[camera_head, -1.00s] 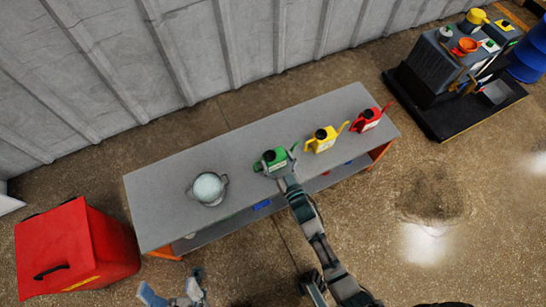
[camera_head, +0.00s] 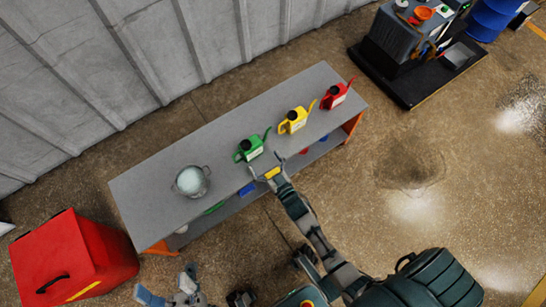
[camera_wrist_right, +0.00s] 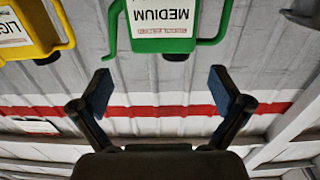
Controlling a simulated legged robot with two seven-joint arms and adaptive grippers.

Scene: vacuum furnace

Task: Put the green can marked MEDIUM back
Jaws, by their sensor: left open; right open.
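The green can (camera_head: 251,147) stands upright on the grey table (camera_head: 150,190), between a metal pot and a yellow can. In the right wrist view its MEDIUM label (camera_wrist_right: 163,18) shows upside down at the top, on the green can (camera_wrist_right: 195,42). My right gripper (camera_head: 265,172) is open and empty at the table's front edge, just in front of the green can and apart from it. In the right wrist view its two blue fingertips (camera_wrist_right: 162,92) are spread with nothing between them. My left gripper (camera_head: 175,290) is open and empty, low in front of the table.
The yellow can (camera_head: 293,121) and red can (camera_head: 335,97) stand in line to the right. The metal pot (camera_head: 192,182) is on the left of the tabletop. A red box (camera_head: 75,255) stands on the floor at left. A lower shelf holds a blue item (camera_head: 248,189).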

